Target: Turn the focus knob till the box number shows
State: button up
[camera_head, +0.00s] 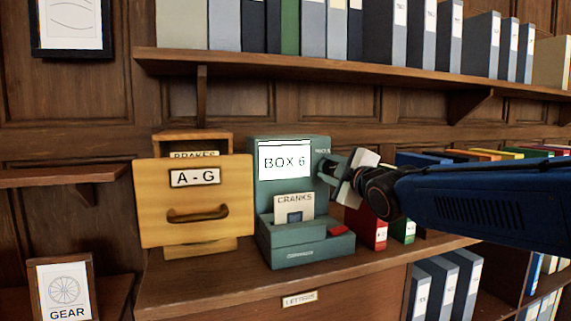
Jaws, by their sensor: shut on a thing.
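My gripper (331,167) is at the upper right side of the viewer, shut at the place of the focus knob. The knob itself is mostly hidden by the fingers. My blue arm reaches in from the right.
A yellow drawer front marked "A - G" (197,229) juts out left of the viewer. Red and green binders (366,229) stand right of it, under my arm. A shelf of binders (350,62) runs above. The counter's front strip (225,279) is clear.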

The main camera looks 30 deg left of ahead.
jog(key=shift+f, duration=0.1)
jog(key=o, duration=1.1)
jog(key=shift+c, duration=0.2)
jog(key=v, duration=0.9)
